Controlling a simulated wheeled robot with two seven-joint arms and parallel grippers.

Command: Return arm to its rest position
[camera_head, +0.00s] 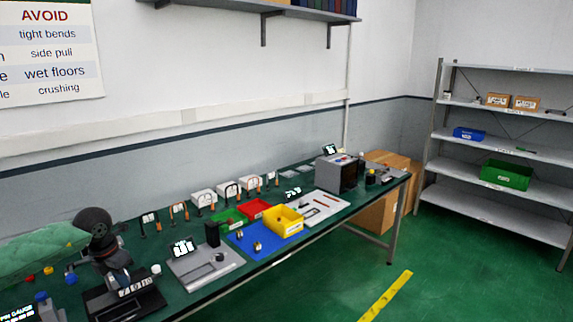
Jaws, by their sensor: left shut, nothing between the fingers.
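My left arm comes in from the left edge in a green padded cover and ends in a black wrist. My left gripper (120,277) points down above the near left part of the green bench (185,298), in front of a black device with a small display (130,300). Its fingers are small and dark here; they look shut with nothing held. I cannot tell the exact gap to the device. My right gripper is not in view.
Along the bench stand a grey scale-like device (205,268), a blue mat (250,243), a yellow bin (284,222), a red bin (255,209) and a grey microwave-like box (337,175). Tools stand along the back. Shelving (497,144) is at right; green floor lies open in front.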

